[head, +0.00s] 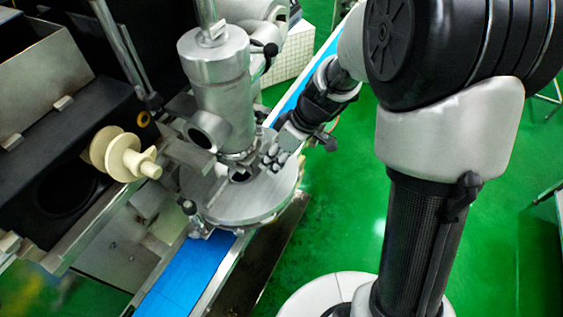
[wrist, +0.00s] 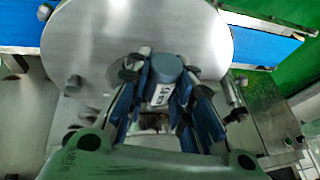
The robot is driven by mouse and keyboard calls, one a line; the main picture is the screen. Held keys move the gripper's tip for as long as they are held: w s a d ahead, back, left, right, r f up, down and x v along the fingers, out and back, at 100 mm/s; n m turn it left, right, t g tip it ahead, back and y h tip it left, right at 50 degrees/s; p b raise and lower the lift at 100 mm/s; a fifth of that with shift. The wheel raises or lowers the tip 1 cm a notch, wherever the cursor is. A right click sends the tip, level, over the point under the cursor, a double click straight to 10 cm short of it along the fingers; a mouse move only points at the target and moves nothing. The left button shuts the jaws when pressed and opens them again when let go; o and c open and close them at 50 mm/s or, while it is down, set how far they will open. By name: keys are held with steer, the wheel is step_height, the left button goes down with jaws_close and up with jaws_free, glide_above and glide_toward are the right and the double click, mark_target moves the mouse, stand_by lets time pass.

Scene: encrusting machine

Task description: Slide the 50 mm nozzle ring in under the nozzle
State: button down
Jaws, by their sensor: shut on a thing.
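The nozzle (head: 238,156) is the lower end of the upright steel cylinder in the head view, just above a round steel plate (head: 262,205) with a dark opening near the middle. My gripper (head: 272,157) is low over the plate, close to the nozzle on its right side. In the wrist view my gripper (wrist: 167,78) is shut on a blue-grey round-ended piece with a white label (wrist: 163,92), which I take to be the 50 mm nozzle ring. The label is too blurred to read. Fingers hide much of the piece, and I cannot make out the ring in the head view.
A blue conveyor belt (head: 186,276) runs under the plate. A cream auger (head: 122,156) juts out at the left of the machine. A small post with a knob (head: 189,208) stands at the plate's left edge. Green floor (head: 340,215) is open at the right.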

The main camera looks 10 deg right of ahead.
steer(key=shift+w+a, duration=0.7)
steer(key=shift+a, duration=0.2)
steer(key=shift+r, duration=0.1)
steer(key=c, duration=1.3)
jaws_free()
steer(key=shift+s, duration=0.1)
steer(key=shift+o, duration=0.9)
steer(key=shift+p+v, duration=1.55)
steer(key=shift+v, duration=2.15)
